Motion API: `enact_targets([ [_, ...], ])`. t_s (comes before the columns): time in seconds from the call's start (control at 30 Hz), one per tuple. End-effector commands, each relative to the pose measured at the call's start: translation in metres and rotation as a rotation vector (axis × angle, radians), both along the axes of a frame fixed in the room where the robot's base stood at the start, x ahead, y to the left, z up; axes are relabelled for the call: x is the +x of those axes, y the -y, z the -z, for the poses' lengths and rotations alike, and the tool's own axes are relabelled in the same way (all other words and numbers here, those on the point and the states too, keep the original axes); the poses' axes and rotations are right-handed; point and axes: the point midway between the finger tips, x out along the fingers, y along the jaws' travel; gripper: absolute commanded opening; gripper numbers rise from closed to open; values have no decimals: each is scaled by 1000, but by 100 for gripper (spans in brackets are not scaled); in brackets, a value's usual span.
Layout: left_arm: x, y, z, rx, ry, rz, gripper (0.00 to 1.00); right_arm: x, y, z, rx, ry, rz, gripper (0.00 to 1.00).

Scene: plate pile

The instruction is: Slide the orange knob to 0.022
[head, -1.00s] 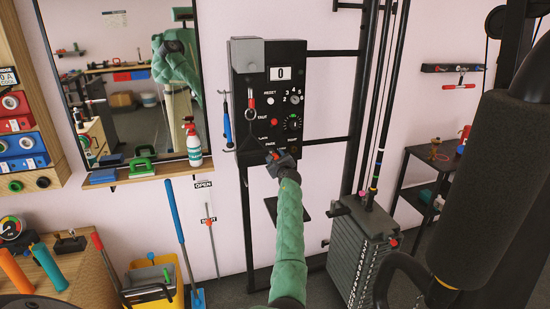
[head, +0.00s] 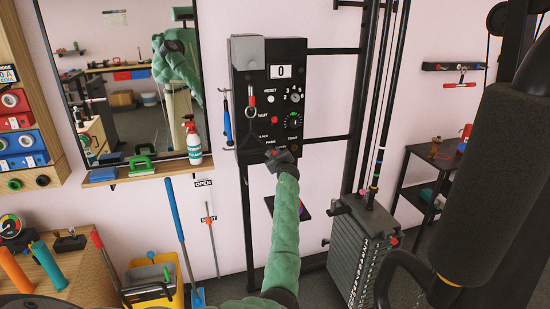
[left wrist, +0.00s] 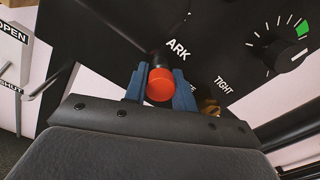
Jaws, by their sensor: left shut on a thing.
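The orange-red knob (left wrist: 160,84) is a round cap on a dark stem, low on the black control panel (head: 240,90). In the left wrist view it sits between the two blue fingers of my left gripper (left wrist: 159,90), which is shut on it. The gripper hides most of the knob there. The labels "ARK" and "TIGHT" show near the knob in the wrist view. My right gripper is not in view.
A weight stack (head: 358,240) and dark posts stand to the right.

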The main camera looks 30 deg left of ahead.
Motion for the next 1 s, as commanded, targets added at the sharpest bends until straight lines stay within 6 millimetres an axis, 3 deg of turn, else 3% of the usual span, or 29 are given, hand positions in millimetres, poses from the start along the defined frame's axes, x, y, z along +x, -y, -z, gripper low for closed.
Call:
enact_targets([
  [0.17,4,-5,0,0,0,-1,0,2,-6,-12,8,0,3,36],
  [0.37,4,-5,-1,1,1,0,0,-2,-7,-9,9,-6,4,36],
  [0.4,4,-5,-1,1,1,0,34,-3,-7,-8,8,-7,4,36],
  [0.5,3,-5,-1,0,0,-1,49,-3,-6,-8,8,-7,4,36],
  [0.8,2,-3,1,0,-1,-1,49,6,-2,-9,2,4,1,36],
  [1.0,-12,14,3,0,-1,-1,49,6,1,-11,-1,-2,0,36],
])
